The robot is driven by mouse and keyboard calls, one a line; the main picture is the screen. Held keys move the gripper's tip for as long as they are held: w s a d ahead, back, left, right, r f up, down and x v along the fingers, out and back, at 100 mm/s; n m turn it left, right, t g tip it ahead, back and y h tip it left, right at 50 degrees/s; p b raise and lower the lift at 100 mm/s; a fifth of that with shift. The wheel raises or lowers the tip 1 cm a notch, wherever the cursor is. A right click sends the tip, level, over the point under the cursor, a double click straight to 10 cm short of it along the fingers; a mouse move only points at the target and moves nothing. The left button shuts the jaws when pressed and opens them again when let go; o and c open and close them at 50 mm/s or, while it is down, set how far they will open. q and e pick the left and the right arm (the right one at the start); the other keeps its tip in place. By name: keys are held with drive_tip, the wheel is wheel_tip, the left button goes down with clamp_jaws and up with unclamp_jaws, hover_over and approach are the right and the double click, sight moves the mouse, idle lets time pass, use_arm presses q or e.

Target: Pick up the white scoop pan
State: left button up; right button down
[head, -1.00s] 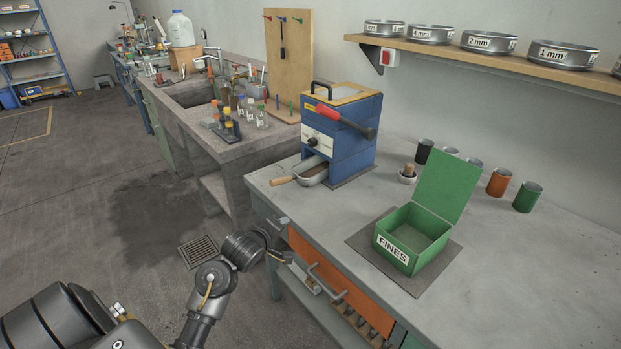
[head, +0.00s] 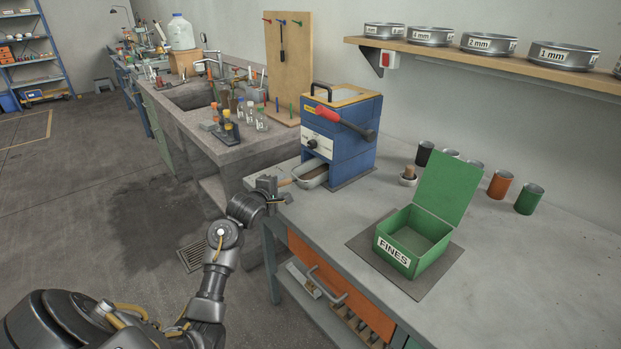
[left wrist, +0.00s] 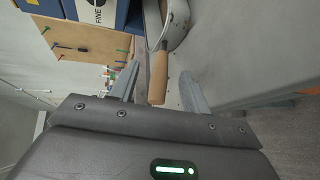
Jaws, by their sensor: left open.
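The white scoop pan (head: 313,177) sits at the low opening of the blue machine (head: 342,138), with dark material in it. Its wooden handle points left, toward the bench edge. My left gripper (head: 276,190) is open at the handle's end, at the bench's left corner. In the left wrist view, the wooden handle (left wrist: 159,78) lies between the two open fingers of my left gripper (left wrist: 160,88), with gaps showing beside it. The pan's rim (left wrist: 178,22) is beyond the fingertips there. My right gripper is not in view.
A green FINES box (head: 398,254) with its lid up stands on a dark mat to the right. Several cups (head: 500,183) and a small mortar (head: 408,176) stand behind. The sink counter (head: 235,150) with bottles is at left. The front right bench top is clear.

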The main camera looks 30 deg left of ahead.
sight(282, 184)
use_arm(q)
drive_tip(key=shift+a+x, duration=0.2)
drive_tip(key=shift+x, duration=2.65)
drive_tip(key=shift+s+f, duration=0.15)
drive_tip(key=shift+c, duration=0.4)
drive_tip(key=shift+a, duration=0.1)
clamp_jaws()
